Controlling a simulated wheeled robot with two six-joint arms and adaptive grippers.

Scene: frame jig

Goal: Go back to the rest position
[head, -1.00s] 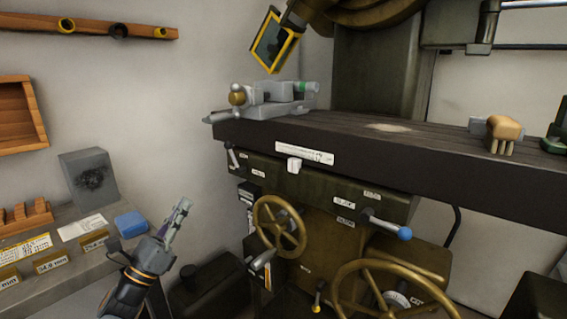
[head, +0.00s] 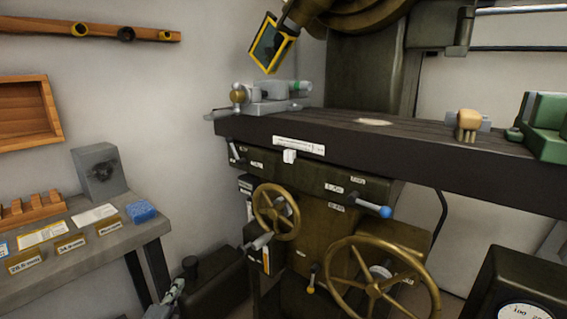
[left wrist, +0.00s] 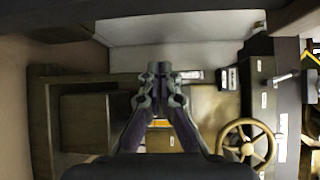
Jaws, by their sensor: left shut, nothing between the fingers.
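My left gripper (head: 174,291) shows at the bottom edge of the head view, below and right of the workbench, with most of its arm out of frame. In the left wrist view the left gripper (left wrist: 159,72) has its fingertips together with nothing between them. It is in free air, apart from the bench and the machine. My right gripper is in neither view.
A milling machine table (head: 330,150) carries a grey vise (head: 270,98), a brush (head: 468,122) and a green block (head: 546,125). Brass handwheels (head: 375,285) and a blue-tipped lever (head: 385,212) stick out in front. The grey workbench (head: 100,252) stands at left with a blue block (head: 141,211).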

